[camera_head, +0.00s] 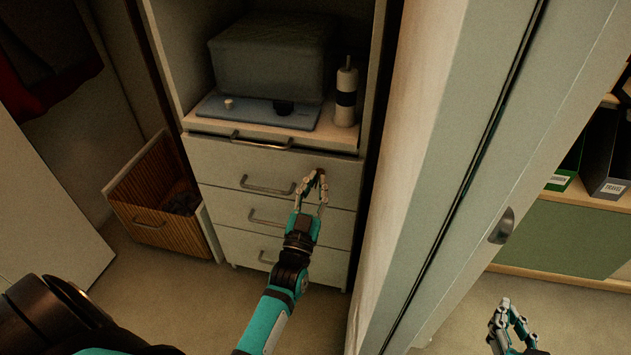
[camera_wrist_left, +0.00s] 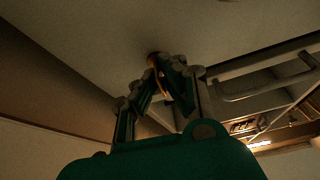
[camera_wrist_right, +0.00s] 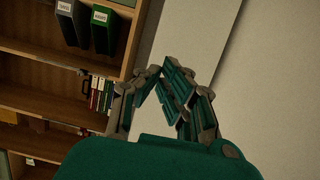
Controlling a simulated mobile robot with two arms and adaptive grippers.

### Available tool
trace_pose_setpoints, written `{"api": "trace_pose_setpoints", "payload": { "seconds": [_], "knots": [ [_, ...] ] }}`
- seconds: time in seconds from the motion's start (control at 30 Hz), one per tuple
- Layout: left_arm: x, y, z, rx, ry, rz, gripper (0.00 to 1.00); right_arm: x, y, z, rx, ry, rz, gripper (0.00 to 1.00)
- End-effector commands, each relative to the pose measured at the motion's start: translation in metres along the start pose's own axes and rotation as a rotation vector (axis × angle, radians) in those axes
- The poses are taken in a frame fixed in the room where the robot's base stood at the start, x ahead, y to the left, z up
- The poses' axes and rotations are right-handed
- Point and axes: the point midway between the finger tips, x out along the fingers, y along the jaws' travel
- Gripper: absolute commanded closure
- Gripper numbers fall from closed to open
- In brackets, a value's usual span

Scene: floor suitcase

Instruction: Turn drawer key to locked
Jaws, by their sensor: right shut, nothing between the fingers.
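The drawer unit (camera_head: 220,160) stands in an open wardrobe bay, its drawer fronts pushed in. My left gripper (camera_head: 317,175) is at the right part of a drawer front, right of the handle. In the left wrist view its fingertips (camera_wrist_left: 163,63) close on a small brass-coloured piece, the drawer key (camera_wrist_left: 161,82), against the pale front. The key's turn angle cannot be read, and in the head view the fingers hide it. My right gripper (camera_head: 507,308) is shut and empty, low at the right; it also shows in the right wrist view (camera_wrist_right: 160,72).
A grey box (camera_head: 270,60), a blue tray (camera_head: 245,110) and a white bottle with a dark band (camera_head: 346,95) sit above the drawers. A pale panel (camera_head: 460,150) separates the drawers from the shelf with binders (camera_head: 607,160).

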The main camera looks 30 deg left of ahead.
Motion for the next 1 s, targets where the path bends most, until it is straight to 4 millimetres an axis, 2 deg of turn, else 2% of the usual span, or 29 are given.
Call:
{"api": "trace_pose_setpoints", "payload": {
  "seconds": [0.3,0.8,0.83,0.9,1.0],
  "knots": [
    [0.0,0.001,0.001,-0.093,-0.004,-0.037,1.0,-0.004,0.003,0.019,0.0,-0.106,0.006,1.0],
    [0.0,0.001,0.001,-0.106,-0.003,-0.042,1.0,-0.005,0.003,0.022,0.0,-0.121,0.007,1.0],
    [0.0,0.001,0.001,-0.105,-0.003,-0.042,0.92,-0.005,0.003,0.022,0.0,-0.121,0.007,1.0],
    [0.0,0.001,0.001,-0.105,-0.003,-0.043,0.82,-0.005,0.003,0.022,0.0,-0.121,0.007,1.0],
    [0.0,0.001,0.001,-0.105,-0.002,-0.043,0.73,-0.005,0.003,0.022,0.0,-0.12,0.007,1.0]
  ]
}}
